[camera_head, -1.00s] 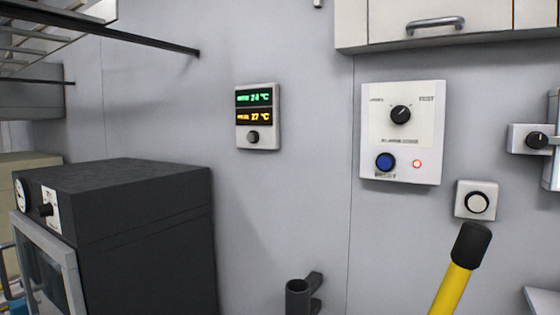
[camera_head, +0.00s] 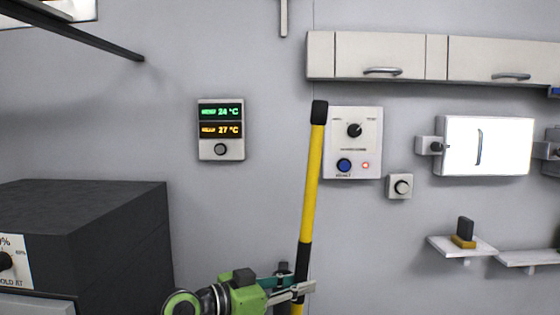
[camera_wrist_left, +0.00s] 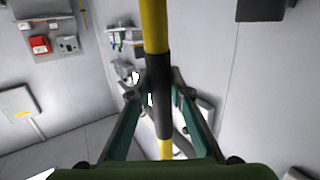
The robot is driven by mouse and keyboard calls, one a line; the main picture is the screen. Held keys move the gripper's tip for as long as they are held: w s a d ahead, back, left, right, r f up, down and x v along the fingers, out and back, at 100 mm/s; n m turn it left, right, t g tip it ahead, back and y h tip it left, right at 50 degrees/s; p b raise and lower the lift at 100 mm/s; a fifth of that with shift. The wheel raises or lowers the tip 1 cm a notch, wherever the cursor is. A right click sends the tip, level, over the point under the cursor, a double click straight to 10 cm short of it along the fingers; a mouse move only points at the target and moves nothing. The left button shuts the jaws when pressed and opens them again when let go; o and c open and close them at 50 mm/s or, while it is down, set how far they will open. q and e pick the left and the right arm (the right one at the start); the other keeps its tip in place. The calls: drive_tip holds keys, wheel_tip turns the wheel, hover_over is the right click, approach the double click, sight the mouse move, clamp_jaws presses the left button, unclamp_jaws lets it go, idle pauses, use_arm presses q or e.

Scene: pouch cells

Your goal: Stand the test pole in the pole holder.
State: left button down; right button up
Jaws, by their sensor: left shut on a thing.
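The test pole (camera_head: 312,180) is yellow with a black top and a black grip band, and stands nearly upright in front of the wall, its top leaning slightly right. My left gripper (camera_head: 303,289) is shut on the pole at the black band. The left wrist view shows the black band (camera_wrist_left: 160,95) between the two fingers. My right gripper is not in view.
A dark oven-like box (camera_head: 90,225) stands at the left. A temperature display (camera_head: 221,150), a test panel (camera_head: 365,183) and a round-button switch (camera_head: 399,186) are on the wall. Cupboards (camera_head: 350,55) hang above; small shelves (camera_head: 455,250) stick out at the right.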

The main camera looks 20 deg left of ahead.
use_arm(q)
drive_tip(key=w+a+r+n+t+y+p, duration=0.1)
drive_tip(key=w+a+r+n+t+y, duration=0.1)
drive_tip(key=w+r, duration=0.35)
drive_tip(key=w+a+r+n+t+y+p, duration=0.1)
drive_tip(key=w+a+r, duration=0.2)
drive_tip(key=r, duration=0.6)
drive_tip(key=w+a+r+n+t+y+p, duration=0.15)
drive_tip(key=w+r, duration=0.25)
drive_tip(key=r, duration=0.4)
wheel_tip(320, 180, down, 16)
drive_tip(key=a+b, duration=0.1)
drive_tip(key=b, duration=1)
drive_tip(key=shift+y, duration=0.35)
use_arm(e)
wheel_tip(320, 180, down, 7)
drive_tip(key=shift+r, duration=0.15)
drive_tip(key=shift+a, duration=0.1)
use_arm(q)
drive_tip(key=c, duration=1.8)
unclamp_jaws()
drive_tip(key=shift+f, duration=0.1)
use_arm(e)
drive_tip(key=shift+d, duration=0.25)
